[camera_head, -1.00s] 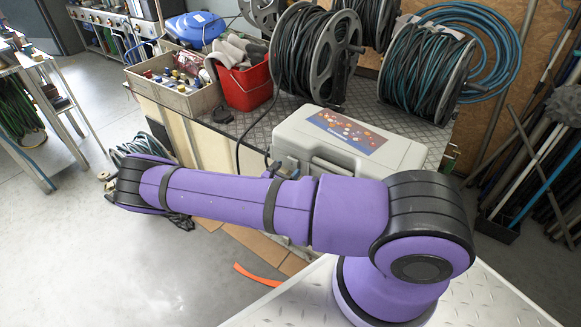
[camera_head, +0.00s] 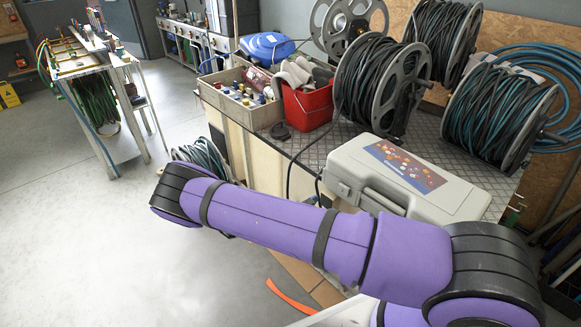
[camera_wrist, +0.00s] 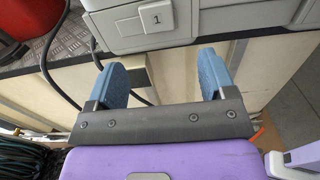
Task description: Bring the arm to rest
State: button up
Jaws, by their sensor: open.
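My purple arm stretches across the lower part of the head view, from the lower right to a black joint at the left. My gripper is not visible in the head view. In the wrist view my gripper (camera_wrist: 162,82) shows two blue fingers set wide apart with nothing between them. The fingers point toward the side of the workbench, just below a grey case marked with a 1 (camera_wrist: 155,17). I cannot tell how close the fingertips are to the bench side.
The grey case (camera_head: 455,195) lies on the metal-topped workbench (camera_head: 315,160). A red bucket (camera_head: 307,105), a bin of bottles (camera_head: 222,112) and several hose reels (camera_head: 382,85) stand there too. A slatted table (camera_head: 75,62) stands at left. Open floor (camera_head: 75,240) lies left of the arm.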

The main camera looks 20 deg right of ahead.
jog(key=s+a+r+m+g+y, duration=0.1)
jog(key=s+r+m+g+y, duration=0.3)
jog(key=r, duration=0.8)
jog(key=s+a+r+m+g+y, duration=0.1)
jog(key=r+m+y, duration=0.2)
jog(key=r+m, duration=0.65)
jog(key=s+a+r+m+g+y, duration=0.1)
jog(key=s+r+m+g+y, duration=0.25)
jog(key=r, duration=1.05)
jog(key=s+a+r+m+t+y, duration=0.3)
jog(key=s+r+m+t+y, duration=0.2)
jog(key=s+r, duration=1.4)
jog(key=shift+s+t+y, duration=0.5)
jog(key=shift+t+y, duration=0.25)
jog(key=shift+t, duration=0.6)
